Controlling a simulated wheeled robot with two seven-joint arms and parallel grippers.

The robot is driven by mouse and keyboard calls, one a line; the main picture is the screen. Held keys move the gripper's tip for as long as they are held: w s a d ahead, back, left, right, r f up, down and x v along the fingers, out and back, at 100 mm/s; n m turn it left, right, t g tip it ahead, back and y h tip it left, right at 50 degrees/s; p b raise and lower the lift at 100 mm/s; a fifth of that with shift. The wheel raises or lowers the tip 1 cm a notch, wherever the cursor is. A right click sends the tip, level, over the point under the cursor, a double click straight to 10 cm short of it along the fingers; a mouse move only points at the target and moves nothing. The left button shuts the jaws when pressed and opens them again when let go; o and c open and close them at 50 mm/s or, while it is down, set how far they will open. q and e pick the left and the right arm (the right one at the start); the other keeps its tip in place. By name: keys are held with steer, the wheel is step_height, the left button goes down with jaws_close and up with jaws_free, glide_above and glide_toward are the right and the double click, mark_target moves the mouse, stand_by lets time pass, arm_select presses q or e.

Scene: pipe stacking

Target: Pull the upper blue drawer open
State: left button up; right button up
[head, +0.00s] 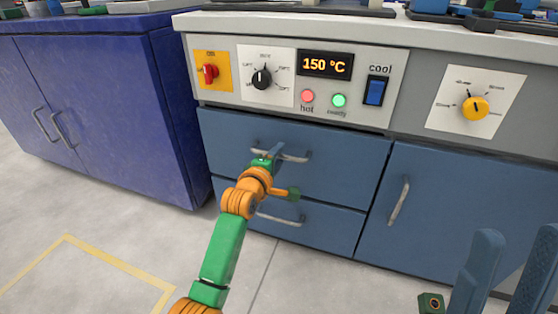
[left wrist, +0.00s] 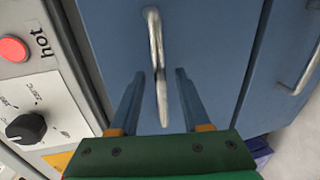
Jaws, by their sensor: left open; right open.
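The upper blue drawer (head: 345,165) is in the head view, below the control panel, and its front looks flush with the cabinet. Its metal bar handle (head: 296,157) is partly hidden by my left gripper (head: 268,157), which is at the handle's left part. In the left wrist view the handle (left wrist: 155,45) runs between the two open fingers of the left gripper (left wrist: 154,72). The fingers are apart on either side of it, and I cannot tell whether they touch it. My right gripper (head: 519,236) is open and empty at the lower right of the head view.
The lower drawer (head: 330,226) has its own handle (head: 278,219) beneath. A cabinet door (head: 450,210) with an upright handle (head: 399,200) is to the right. A dark blue cabinet (head: 120,110) stands on the left. The floor in front is clear, with yellow tape marking (head: 120,262).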

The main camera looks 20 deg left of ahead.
arm_select(q)
steer(key=shift+w+f, duration=0.1)
steer(key=shift+w, duration=0.35)
jaws_close()
stand_by(1.1)
